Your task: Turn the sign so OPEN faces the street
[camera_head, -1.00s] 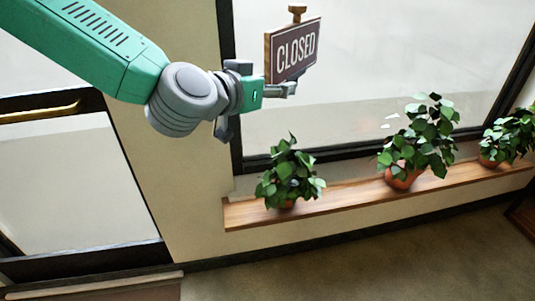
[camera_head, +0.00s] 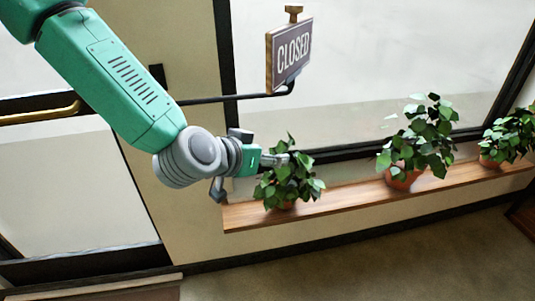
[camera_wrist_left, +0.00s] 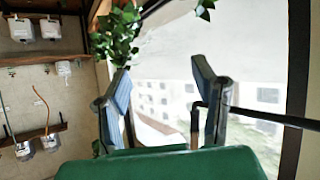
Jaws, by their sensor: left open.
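The sign (camera_head: 290,52) hangs in front of the window in the head view, its dark face reading CLOSED towards me at an angle. A wooden block sits on top of it, and a black bracket (camera_head: 235,97) runs under it from the wall. My left gripper (camera_head: 280,160) is well below the sign, apart from it, beside the left plant's leaves. In the left wrist view its two fingers (camera_wrist_left: 165,95) are spread with nothing held between them. I cannot make out the sign there; a black rod (camera_wrist_left: 270,118) passes at the right. My right gripper is not in view.
The left plant (camera_head: 290,188) overlaps my fingertips in the head view; I cannot tell whether they touch. Other potted plants (camera_head: 420,145) stand along the wooden sill (camera_head: 345,190). A door with a brass handle (camera_head: 40,115) is at left. Space around the sign's front is clear.

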